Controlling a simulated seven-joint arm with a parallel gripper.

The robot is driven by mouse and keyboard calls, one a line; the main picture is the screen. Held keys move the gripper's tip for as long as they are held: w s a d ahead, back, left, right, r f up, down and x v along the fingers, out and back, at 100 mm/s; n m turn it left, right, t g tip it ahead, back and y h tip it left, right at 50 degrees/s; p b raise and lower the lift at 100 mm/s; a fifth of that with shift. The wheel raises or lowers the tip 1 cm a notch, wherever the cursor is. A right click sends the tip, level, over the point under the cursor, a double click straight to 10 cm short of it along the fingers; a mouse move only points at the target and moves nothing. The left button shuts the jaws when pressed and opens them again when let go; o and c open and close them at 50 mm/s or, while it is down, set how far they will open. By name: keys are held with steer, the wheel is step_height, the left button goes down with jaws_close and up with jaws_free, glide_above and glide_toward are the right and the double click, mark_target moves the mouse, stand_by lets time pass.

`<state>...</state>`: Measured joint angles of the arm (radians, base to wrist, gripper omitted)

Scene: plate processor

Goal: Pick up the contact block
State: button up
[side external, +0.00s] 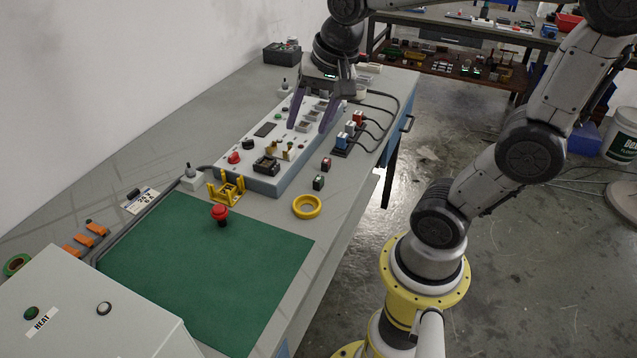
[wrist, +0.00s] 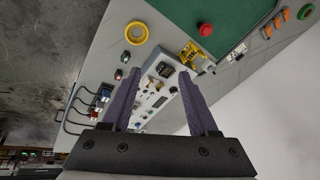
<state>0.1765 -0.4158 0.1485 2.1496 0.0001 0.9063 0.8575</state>
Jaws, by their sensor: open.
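Two small dark blocks stand on the grey bench to the right of the control panel. One has a green mark (side external: 318,182) and the other a red mark (side external: 326,164); either may be the contact block, I cannot tell which. In the wrist view the green-marked block (wrist: 125,57) and the red-marked block (wrist: 118,74) are left of my fingers. My gripper (side external: 307,128) is open and empty above the panel, its fingers pointing down. In the wrist view my gripper (wrist: 172,74) has its fingers wide apart with the panel between and beyond them.
The control panel (side external: 262,180) bears buttons and switches. A yellow ring (side external: 307,206), a yellow fixture (side external: 228,187) and a red mushroom button (side external: 220,213) are nearer the green mat (side external: 200,262). Cabled connectors (side external: 350,137) stand right of the panel. A grey HEAT box (side external: 85,310) fills the front left.

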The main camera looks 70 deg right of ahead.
steer(key=w+d+f+m+g, duration=0.3)
steer(key=w+d+f+m, duration=0.2)
steer(key=d+f, duration=0.25)
steer(key=m+g, duration=0.1)
steer(key=m, duration=0.1)
glide_above(319, 178)
step_height(319, 178, down, 5)
steer(key=shift+y, duration=0.3)
steer(key=f, duration=0.5)
steer(key=a+f, duration=0.1)
steer(key=f, duration=0.1)
steer(key=shift+s+f, duration=0.1)
steer(key=shift+f, duration=0.15)
steer(key=shift+d+f, duration=0.2)
steer(key=shift+f, duration=1.15)
steer(key=shift+d+f, duration=0.2)
steer(key=shift+f, duration=1.1)
jaws_close()
